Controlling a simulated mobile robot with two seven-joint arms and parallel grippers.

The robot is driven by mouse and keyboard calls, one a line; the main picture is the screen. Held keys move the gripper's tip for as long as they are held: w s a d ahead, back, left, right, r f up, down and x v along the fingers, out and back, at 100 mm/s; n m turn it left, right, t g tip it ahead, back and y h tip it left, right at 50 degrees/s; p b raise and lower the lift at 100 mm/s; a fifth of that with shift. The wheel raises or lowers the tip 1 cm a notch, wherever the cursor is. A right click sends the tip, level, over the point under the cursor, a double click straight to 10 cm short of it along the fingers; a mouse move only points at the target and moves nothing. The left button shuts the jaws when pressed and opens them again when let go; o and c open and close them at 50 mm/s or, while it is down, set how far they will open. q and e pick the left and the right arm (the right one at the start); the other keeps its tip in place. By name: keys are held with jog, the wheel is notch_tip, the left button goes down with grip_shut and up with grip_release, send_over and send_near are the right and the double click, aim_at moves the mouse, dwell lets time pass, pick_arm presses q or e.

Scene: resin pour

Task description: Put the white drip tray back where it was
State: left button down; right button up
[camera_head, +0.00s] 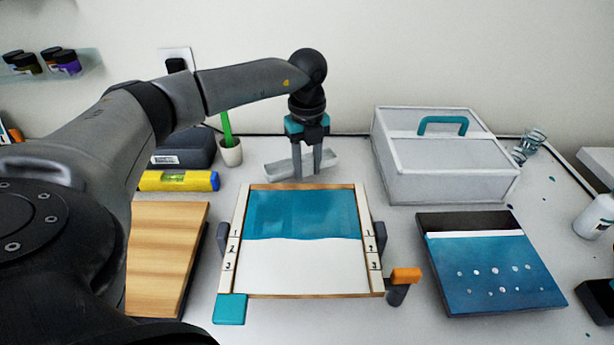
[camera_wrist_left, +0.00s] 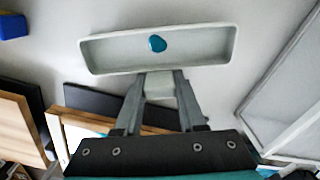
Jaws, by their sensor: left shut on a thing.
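The white drip tray (camera_head: 280,169) is behind the framed board in the head view. My left gripper (camera_head: 308,176) comes down from above and is shut on it. In the left wrist view the tray (camera_wrist_left: 205,48) is a long shallow trough with a teal resin spot (camera_wrist_left: 157,43) inside. The fingers of the left gripper (camera_wrist_left: 162,80) close on a short tab at the tray's near side. I cannot tell whether the tray touches the table. My right gripper is not in view.
The framed board (camera_head: 300,270) with teal resin is in front of the tray. A blue panel (camera_head: 490,275) lies front right. Bare table separates tray and case.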

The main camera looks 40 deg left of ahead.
aim_at(307, 176)
pick_arm(q)
notch_tip(307, 176, down, 3)
jog(key=shift+r, duration=0.1)
jog(key=shift+f, duration=0.2)
jog(key=c, duration=0.5)
grip_release()
jog(key=shift+r, duration=0.35)
notch_tip(307, 176, up, 12)
jog(key=shift+f+p, duration=0.2)
jog(key=shift+p, duration=0.5)
